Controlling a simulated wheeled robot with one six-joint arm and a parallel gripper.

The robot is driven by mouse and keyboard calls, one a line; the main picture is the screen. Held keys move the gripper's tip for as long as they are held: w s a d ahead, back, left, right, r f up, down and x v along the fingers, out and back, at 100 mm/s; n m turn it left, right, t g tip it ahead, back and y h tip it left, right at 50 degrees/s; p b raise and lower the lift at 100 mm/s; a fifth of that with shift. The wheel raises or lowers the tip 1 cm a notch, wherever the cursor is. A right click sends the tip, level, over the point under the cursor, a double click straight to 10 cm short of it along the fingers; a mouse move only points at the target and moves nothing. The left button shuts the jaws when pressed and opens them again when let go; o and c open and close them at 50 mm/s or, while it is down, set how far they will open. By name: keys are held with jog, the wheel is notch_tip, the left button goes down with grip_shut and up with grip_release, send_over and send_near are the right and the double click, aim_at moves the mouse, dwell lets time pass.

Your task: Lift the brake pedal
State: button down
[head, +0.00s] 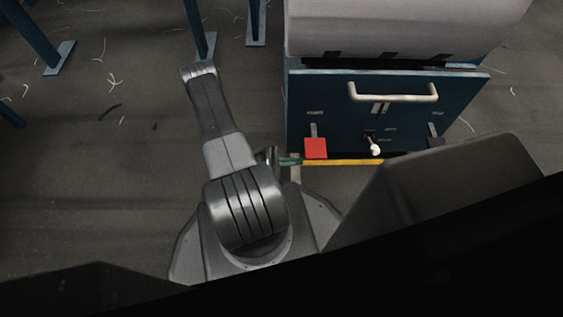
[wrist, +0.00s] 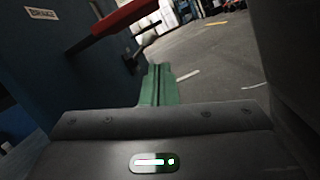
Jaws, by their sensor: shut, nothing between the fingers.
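The brake pedal is a red pad (head: 315,148) at the lower left of the dark blue machine front (head: 333,113). In the wrist view the red pedal (wrist: 122,18) is seen edge-on at the top, close to a plate reading BRAKE (wrist: 41,14). My gripper (head: 293,161) has green fingers and is just left of and below the pedal in the head view. In the wrist view its green fingers (wrist: 157,82) are together and empty, pointing below the pedal, with a visible gap between them and it.
A lever with a white knob (head: 375,150) and a dark pedal (head: 435,142) are to the right of the red pedal. A yellow strip (head: 343,162) runs along the machine's bottom edge. A pale handle (head: 393,93) is above. Open floor (head: 90,190) is at left.

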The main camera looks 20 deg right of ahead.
jog(key=shift+p+v, duration=0.3)
jog(key=shift+v, duration=2.15)
jog(key=shift+s, duration=0.2)
